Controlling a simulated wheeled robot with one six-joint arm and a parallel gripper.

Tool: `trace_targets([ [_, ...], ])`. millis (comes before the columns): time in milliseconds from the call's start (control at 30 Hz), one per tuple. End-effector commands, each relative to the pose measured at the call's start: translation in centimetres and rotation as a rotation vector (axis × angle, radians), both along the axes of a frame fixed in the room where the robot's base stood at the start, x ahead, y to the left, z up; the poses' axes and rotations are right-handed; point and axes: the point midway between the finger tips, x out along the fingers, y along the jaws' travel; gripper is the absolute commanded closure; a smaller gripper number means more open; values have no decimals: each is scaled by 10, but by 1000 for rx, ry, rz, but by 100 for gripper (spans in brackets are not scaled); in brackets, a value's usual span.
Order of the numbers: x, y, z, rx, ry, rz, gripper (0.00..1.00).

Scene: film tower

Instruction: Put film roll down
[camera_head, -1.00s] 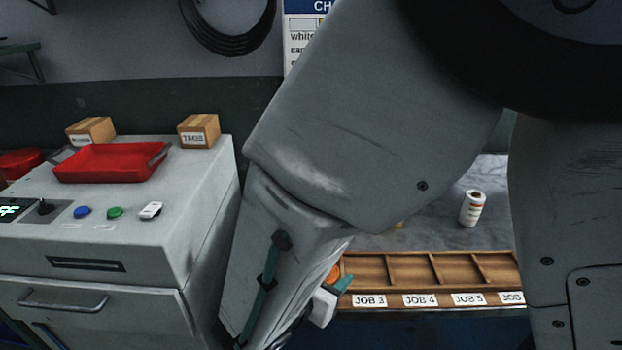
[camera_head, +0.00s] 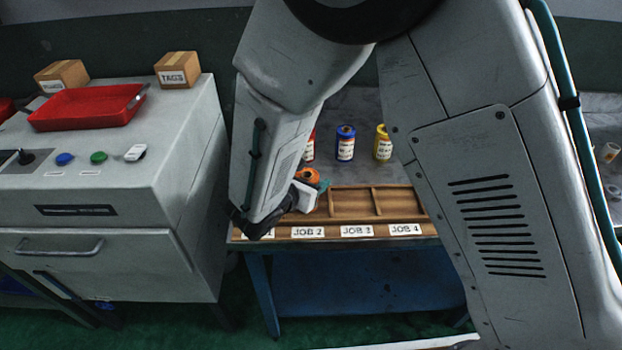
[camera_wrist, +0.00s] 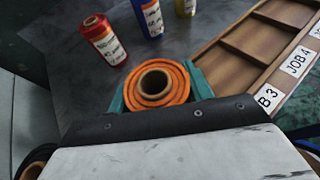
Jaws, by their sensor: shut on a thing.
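An orange film roll (camera_head: 308,177) with a brown core is in my gripper (camera_head: 318,186). In the wrist view the roll (camera_wrist: 157,84) sits between the two teal fingers of my gripper (camera_wrist: 158,92), which are shut on it. The wooden job tray (camera_head: 385,219) lies at the table's front, with JOB 2, JOB 3 and JOB 4 labels showing. In the head view the roll appears at the tray's back edge, above JOB 2. The wrist view shows the tray to the roll's right. Its height above the table is unclear. My arm hides the tray's left end.
Red (camera_head: 310,147), blue (camera_head: 345,144) and yellow (camera_head: 383,144) rolls stand upright behind the tray. A grey cabinet (camera_head: 190,150) with a red tray (camera_head: 88,107) and boxes stands left. Grey tabletop (camera_wrist: 215,35) is partly bare.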

Motion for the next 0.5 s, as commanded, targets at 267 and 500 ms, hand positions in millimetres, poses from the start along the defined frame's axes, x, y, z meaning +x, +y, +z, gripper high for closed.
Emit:
trace_targets([
  [267, 0, 0, -1, 0, -1, 1, 77],
  [500, 0, 0, -2, 1, -1, 1, 28],
])
